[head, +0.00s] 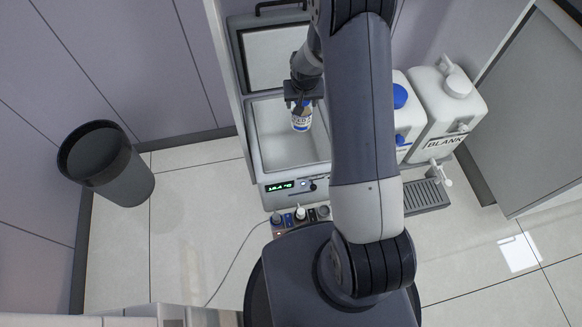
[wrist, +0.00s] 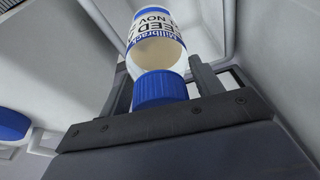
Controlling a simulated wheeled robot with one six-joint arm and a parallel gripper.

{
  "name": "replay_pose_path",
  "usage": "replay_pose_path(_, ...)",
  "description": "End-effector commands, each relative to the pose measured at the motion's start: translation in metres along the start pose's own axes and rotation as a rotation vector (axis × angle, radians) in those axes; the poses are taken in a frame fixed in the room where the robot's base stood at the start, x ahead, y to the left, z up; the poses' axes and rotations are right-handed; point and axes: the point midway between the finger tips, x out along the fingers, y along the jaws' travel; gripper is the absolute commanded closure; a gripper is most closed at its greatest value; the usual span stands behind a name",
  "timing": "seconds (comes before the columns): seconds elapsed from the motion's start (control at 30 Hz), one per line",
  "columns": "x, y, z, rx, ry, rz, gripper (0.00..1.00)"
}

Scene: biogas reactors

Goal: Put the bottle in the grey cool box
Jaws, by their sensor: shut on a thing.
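The bottle (head: 301,118) is clear with a blue-and-white label and hangs below my gripper (head: 303,97), over the open grey cool box (head: 263,165). In the wrist view the bottle (wrist: 157,40) shows its blue cap (wrist: 160,90) between the two fingers of my gripper (wrist: 166,90), which is shut on it near the cap. The cool box has its lid (head: 275,58) raised at the back and a green display on its front. Whether the bottle touches the box floor cannot be told.
White containers, one marked BLANK (head: 447,105), stand right of the box, with a drip tray (head: 427,195) before them. A small rack of vials (head: 300,217) is in front of the box. A black bin (head: 107,163) stands left on clear floor.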

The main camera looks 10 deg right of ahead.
Motion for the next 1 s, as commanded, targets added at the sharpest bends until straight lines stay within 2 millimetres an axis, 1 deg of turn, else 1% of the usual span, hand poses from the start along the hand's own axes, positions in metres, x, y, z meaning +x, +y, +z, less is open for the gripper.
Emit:
replay_pose_path(0.03,0.025,0.0,0.003,0.005,0.0,0.001,0.79)
replay_pose_path(0.33,0.111,0.002,0.009,0.031,0.002,0.008,0.79)
replay_pose_path(0.7,0.217,0.004,0.021,0.063,0.001,0.015,0.79)
replay_pose_path(0.8,0.241,0.005,0.025,0.071,0.001,0.017,0.79)
replay_pose_path(0.9,0.259,0.005,0.026,0.077,0.003,0.018,0.79)
replay_pose_path(1.0,0.271,0.006,0.028,0.08,0.003,0.019,0.79)
